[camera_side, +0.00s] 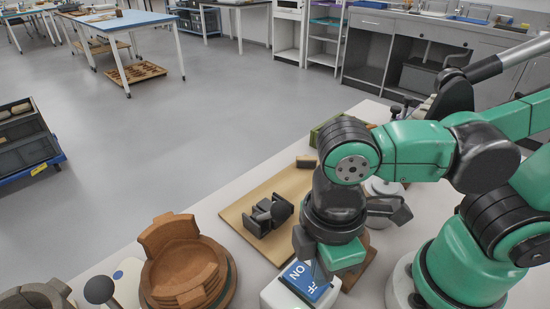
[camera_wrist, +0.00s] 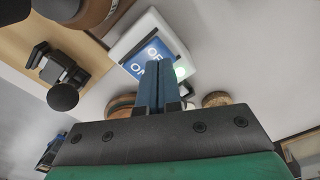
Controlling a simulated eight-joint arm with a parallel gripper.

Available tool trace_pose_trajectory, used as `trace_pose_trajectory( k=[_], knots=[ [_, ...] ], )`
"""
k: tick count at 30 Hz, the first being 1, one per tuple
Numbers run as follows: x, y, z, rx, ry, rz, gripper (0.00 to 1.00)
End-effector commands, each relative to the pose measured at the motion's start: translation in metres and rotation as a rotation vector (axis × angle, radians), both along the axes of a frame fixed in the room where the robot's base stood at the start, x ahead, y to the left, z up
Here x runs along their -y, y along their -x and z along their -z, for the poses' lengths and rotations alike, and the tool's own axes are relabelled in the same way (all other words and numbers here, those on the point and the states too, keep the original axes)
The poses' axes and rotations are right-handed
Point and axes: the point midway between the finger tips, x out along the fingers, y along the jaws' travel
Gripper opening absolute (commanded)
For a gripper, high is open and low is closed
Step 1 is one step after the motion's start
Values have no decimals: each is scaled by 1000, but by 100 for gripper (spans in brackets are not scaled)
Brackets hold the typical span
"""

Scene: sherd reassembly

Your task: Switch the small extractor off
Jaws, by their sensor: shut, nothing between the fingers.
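A white switch box (camera_side: 275,294) with a blue rocker (camera_side: 312,283) marked ON and OFF stands at the bottom of the side view, under my gripper. In the side view my wrist partly hides the box.
A black fixture (camera_side: 266,214) with a ball end lies on a wooden board (camera_side: 238,212) behind the box. A brown broken pot (camera_side: 180,262) sits on a round stand at the left. A dark ball-topped knob (camera_side: 99,289) stands further left.

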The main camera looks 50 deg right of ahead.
Motion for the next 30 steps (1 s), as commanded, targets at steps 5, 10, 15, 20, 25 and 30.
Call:
trace_pose_trajectory(
  k=[5,10,15,20,25,30],
  knots=[
    [0,0,1,0,0,0,0],
    [0,0,3,0,0,0,0],
    [0,0,6,0,0,0,0],
    [-1,-1,8,0,0,0,0],
    [-1,-1,11,0,0,0,0],
    [-1,-1,14,0,0,0,0]
  ],
)
